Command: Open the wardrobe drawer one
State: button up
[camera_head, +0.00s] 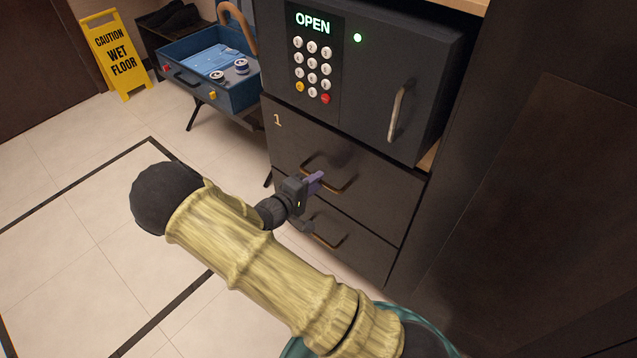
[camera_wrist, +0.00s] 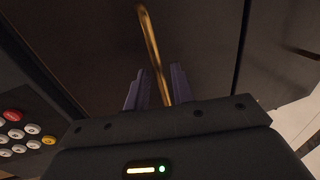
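Drawer one is the dark drawer front (camera_head: 385,190) marked "1", below the safe in the head view; it looks shut. Its bronze bar handle (camera_head: 331,185) runs across the front, partly behind my gripper. My gripper (camera_head: 312,192) is at the handle's lower left in the head view. In the wrist view the handle (camera_wrist: 150,38) passes between the two purple fingers of my gripper (camera_wrist: 158,90). The fingers look apart, with a gap beside the bar; whether either touches it I cannot tell.
A safe (camera_head: 372,75) with a keypad and an "OPEN" display sits directly above. A lower drawer with its own handle (camera_head: 345,243) is below. A blue tray case (camera_head: 240,97) with cans stands left, and a yellow wet-floor sign (camera_head: 116,55) behind. Tiled floor is clear at left.

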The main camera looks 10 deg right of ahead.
jog(key=shift+x, duration=0.95)
jog(key=shift+a, duration=0.1)
grip_shut()
